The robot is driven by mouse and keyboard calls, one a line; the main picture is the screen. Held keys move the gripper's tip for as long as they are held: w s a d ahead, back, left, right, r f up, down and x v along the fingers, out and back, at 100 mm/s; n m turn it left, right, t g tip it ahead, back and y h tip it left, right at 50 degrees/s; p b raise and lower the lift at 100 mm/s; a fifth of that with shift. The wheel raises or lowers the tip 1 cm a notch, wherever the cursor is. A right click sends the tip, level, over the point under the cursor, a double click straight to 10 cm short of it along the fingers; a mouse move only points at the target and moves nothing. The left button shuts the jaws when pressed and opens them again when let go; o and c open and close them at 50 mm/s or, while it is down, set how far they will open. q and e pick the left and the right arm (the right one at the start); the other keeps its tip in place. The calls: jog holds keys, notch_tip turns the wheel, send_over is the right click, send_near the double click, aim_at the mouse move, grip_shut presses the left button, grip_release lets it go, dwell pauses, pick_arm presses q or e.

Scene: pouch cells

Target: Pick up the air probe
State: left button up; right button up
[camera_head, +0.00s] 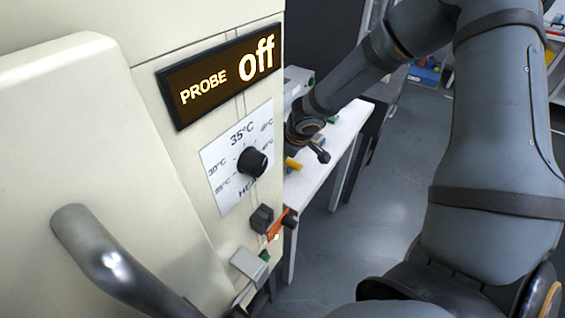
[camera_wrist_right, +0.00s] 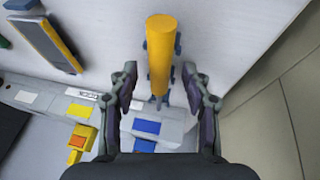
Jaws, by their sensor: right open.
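A yellow cylinder (camera_wrist_right: 161,55), which I take for the air probe's handle, stands out between the open fingers of my right gripper (camera_wrist_right: 160,78) in the right wrist view. Its lower end is by a grey fixture with a blue patch (camera_wrist_right: 146,127). The fingers are apart on both sides of it, and I see no contact. My left gripper is not in view.
The cream cabinet (camera_head: 150,140) fills the left, with a display (camera_head: 222,76) reading "PROBE off", a dial knob (camera_head: 252,161) and an orange part (camera_head: 277,226). The white bench (camera_head: 345,128) is narrow. A yellow-edged panel (camera_wrist_right: 45,42) and yellow block (camera_wrist_right: 83,136) lie to the left in the wrist view.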

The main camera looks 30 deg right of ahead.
jog(key=shift+s, duration=0.1)
jog(key=shift+f, duration=0.25)
dwell(0.4)
grip_shut()
dwell(0.4)
